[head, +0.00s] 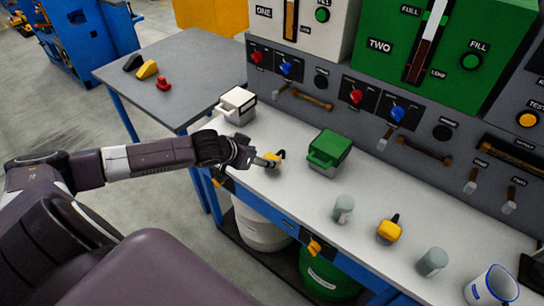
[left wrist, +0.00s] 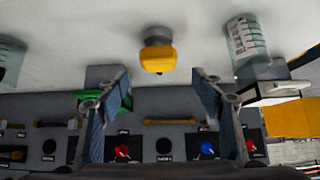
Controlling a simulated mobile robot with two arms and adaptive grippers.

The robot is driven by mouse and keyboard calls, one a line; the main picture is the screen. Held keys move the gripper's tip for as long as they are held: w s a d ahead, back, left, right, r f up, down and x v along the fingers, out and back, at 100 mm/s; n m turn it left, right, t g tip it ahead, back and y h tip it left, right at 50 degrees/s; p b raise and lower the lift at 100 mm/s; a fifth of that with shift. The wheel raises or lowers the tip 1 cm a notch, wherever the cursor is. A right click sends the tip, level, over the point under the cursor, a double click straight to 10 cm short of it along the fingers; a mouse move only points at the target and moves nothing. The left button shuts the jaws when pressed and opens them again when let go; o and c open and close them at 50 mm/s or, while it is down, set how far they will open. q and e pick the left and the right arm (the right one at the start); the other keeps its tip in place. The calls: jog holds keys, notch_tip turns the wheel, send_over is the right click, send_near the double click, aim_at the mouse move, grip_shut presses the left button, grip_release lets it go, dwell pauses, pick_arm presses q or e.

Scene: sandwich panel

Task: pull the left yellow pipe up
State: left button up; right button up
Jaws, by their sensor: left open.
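The left yellow pipe (head: 273,158) is a short yellow fitting with a dark top part, standing on the white counter in the head view. In the left wrist view, which looks upside down, the yellow pipe (left wrist: 156,57) with its grey round part lies beyond and between the fingertips. My left gripper (head: 262,161) is beside it, reaching in from the left; in the wrist view the left gripper (left wrist: 163,82) is open with nothing between its fingers. The right yellow pipe (head: 389,231) stands farther right on the counter. My right gripper does not show.
A white box (head: 238,106) and a green box (head: 328,152) stand behind the left pipe. Grey-green jars (head: 343,209) (head: 432,262) and a white mug (head: 491,288) stand to the right. A panel with knobs and levers rises along the back. A clear jar (left wrist: 247,40) shows in the wrist view.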

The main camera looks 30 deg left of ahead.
aim_at(271, 157)
pick_arm(q)
jog(key=shift+x, duration=3.7)
jog(key=shift+d, duration=0.15)
jog(key=shift+c, duration=0.3)
jog(key=shift+s, duration=0.1)
grip_shut()
jog(key=shift+r+p, duration=0.65)
jog(key=shift+p, duration=0.2)
notch_tip(271, 157, up, 8)
jog(key=p, duration=0.7)
jog(key=shift+f, duration=0.1)
jog(key=shift+w, duration=0.25)
